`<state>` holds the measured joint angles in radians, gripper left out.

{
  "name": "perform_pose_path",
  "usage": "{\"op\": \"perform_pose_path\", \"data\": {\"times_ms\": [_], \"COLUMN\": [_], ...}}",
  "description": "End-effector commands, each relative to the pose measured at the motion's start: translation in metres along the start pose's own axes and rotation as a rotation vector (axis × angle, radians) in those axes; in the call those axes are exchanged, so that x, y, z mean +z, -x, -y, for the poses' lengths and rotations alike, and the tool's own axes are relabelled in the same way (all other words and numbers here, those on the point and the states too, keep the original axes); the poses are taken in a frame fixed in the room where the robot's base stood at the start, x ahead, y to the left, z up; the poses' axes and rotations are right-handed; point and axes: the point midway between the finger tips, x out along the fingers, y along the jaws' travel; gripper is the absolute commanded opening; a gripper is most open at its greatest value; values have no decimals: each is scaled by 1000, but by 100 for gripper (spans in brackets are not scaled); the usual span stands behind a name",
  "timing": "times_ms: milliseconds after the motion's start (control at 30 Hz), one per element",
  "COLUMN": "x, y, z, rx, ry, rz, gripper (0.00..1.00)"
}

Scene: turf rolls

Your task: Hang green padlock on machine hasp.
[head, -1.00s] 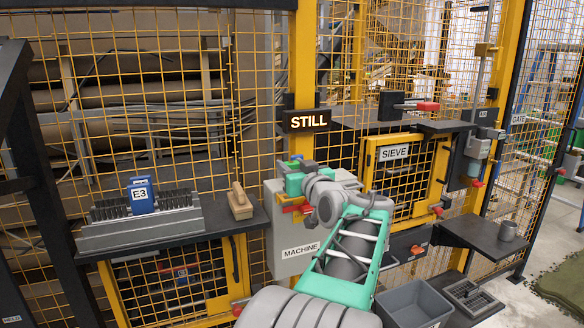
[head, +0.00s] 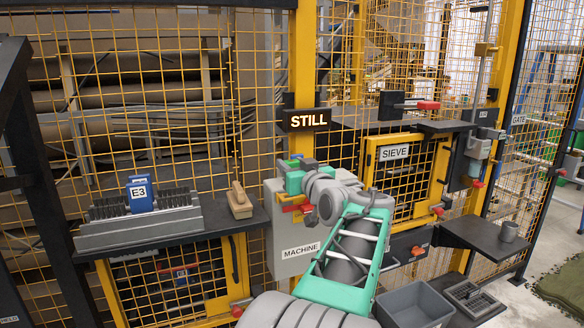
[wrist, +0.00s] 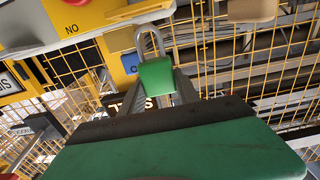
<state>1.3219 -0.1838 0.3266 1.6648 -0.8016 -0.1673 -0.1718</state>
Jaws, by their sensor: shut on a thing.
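The green padlock (wrist: 156,74) is in the middle of the wrist view, its grey shackle (wrist: 150,38) pointing toward the picture top. My gripper (wrist: 161,92) is shut on its body. In the head view my gripper (head: 298,182) is in front of the upper part of the grey machine box (head: 282,240), labelled MACHINE. It covers much of the box top, so the padlock and hasp cannot be made out clearly there. A red part (head: 293,208) shows beside my gripper.
A shelf at left bears a grey brush rack (head: 140,228), a blue E3 tag (head: 140,196) and a wooden-handled brush (head: 239,201). Yellow mesh fencing stands behind. A SIEVE door (head: 398,180) and a grey bin (head: 414,303) are at right. The lit sign (head: 308,121) reads STILL.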

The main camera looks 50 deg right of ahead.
Motion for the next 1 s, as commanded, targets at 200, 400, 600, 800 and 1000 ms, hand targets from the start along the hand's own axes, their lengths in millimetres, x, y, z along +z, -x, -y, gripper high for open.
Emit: {"op": "perform_pose_path", "data": {"times_ms": [200,400,600,800,1000], "x": [0,0,5,10,15], "y": [0,0,0,0,0], "z": [0,0,0,0,0], "rx": [0,0,0,0,0], "ry": [0,0,0,0,0], "rz": [-1,-1,-1,-1,-1], "gripper": [0,0,0,0,0]}}
